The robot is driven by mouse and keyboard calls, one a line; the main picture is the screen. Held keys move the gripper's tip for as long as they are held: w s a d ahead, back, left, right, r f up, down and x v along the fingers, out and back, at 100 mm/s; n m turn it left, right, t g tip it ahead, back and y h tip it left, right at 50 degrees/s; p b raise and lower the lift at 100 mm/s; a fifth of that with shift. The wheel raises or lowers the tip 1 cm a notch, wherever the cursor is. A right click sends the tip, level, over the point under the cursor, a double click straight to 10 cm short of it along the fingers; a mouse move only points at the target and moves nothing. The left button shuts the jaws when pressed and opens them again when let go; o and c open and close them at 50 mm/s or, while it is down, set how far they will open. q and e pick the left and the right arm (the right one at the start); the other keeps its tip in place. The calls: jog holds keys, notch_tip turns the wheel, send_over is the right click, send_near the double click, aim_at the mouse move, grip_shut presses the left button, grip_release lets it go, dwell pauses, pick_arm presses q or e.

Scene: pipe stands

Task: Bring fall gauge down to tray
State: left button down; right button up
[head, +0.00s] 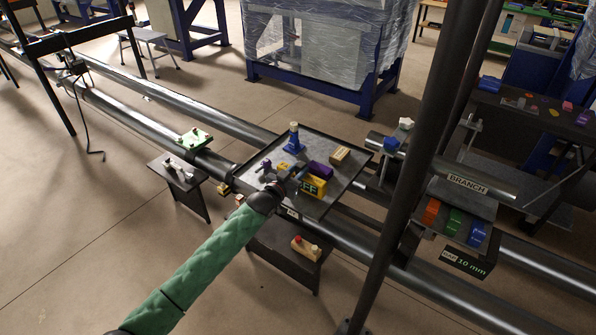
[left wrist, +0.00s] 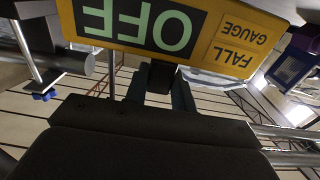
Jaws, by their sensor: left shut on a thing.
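The fall gauge (head: 315,186) is a yellow block with a dark display, and it shows over the near part of the dark grey tray (head: 341,184). In the left wrist view the fall gauge (left wrist: 235,43) appears upside down, its label reading FALL GAUGE and its display reading OFF. My left gripper (head: 289,184) is shut on it; its dark fingers (left wrist: 160,82) meet the gauge's edge. I cannot tell whether the gauge touches the tray. The gripper hides part of the tray. My right gripper is not in view.
On the tray are a blue stand (head: 294,143), a purple block (head: 320,170), a tan box (head: 340,155) and small yellow and purple parts. Long steel pipes run beneath. A dark upright post (head: 413,170) stands right of the tray, near a pipe labelled BRANCH (head: 467,184).

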pick_arm(q)
jog(key=shift+f+b, duration=0.4)
jog(key=shift+f, duration=0.25)
dwell(0.4)
jog(key=c, duration=1.1)
grip_release()
jog(key=shift+p+v, duration=0.7)
jog(key=shift+v, duration=0.85)
jog(key=p+v, duration=0.2)
jog(key=v, duration=0.4)
